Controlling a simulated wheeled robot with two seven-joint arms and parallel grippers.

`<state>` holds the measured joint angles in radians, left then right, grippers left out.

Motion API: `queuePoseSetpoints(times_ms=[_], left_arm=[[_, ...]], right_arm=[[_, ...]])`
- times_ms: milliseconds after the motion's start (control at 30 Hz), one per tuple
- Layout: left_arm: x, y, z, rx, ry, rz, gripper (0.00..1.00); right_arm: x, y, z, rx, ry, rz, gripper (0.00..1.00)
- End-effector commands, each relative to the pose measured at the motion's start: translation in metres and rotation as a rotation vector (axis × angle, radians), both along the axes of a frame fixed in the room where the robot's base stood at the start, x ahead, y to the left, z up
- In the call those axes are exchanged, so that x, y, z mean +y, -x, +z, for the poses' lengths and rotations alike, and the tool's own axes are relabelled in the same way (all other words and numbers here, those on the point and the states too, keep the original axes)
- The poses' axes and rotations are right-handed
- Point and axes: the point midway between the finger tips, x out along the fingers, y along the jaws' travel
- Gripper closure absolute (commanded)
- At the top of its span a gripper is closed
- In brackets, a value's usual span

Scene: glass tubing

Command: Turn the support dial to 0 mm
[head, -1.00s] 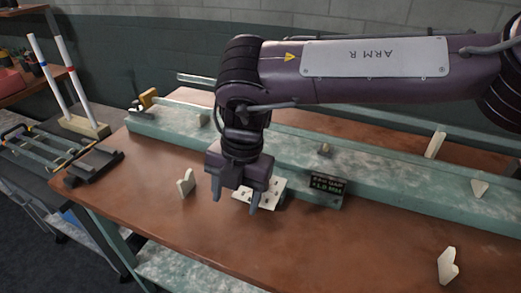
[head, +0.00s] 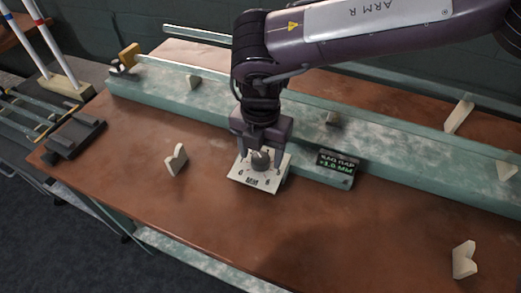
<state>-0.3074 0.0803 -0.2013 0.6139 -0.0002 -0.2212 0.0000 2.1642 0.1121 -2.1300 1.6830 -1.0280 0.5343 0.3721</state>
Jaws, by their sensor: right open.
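The support dial is a dark round knob (head: 262,161) on a tilted white plate (head: 247,182) with printed marks and "MM" near its lower edge. The plate is in the middle of the head view, in front of the long green bench rail. My right gripper (head: 263,150) is open, pointing down at the knob from behind and above, with its fingers close about the knob's top. I cannot tell whether they touch it. The knob's exact setting is too small to read. A small black display (head: 337,163) right of the plate shows a green reading, seemingly +1.0 MM. My left gripper is not in view.
Cream V-notched supports stand on the brown table at left (head: 176,159) and at front right (head: 464,260). The green rail (head: 400,150) runs behind the dial, with small cream pieces on it. The tabletop in front of the dial is clear.

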Motion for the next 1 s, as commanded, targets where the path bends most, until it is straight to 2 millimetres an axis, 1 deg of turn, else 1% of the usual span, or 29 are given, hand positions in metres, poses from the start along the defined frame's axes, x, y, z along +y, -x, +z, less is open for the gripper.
queuePoseSetpoints(times_ms=[33,133,200,300,633,667,867,1000], left_arm=[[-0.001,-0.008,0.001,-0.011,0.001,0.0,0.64],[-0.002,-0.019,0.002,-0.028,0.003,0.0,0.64],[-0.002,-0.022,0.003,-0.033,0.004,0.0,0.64],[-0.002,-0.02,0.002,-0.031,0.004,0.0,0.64],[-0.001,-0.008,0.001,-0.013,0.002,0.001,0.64],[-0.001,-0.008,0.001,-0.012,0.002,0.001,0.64],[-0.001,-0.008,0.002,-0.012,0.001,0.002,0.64],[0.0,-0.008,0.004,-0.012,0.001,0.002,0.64]], right_arm=[[0.0,0.0,-0.002,0.0,0.0,0.001,0.41],[0.0,0.0,-0.004,0.0,-0.001,0.0,0.41],[0.0,0.0,-0.004,0.0,-0.001,0.0,0.41],[0.0,0.0,-0.004,0.0,-0.001,0.0,0.41],[0.0,0.0,-0.004,0.0,-0.001,0.0,0.84],[0.0,0.0,-0.004,0.0,-0.001,0.0,0.86],[0.0,0.0,-0.003,0.001,-0.001,0.014,0.86],[0.0,0.0,-0.003,0.001,-0.001,0.056,0.86]])
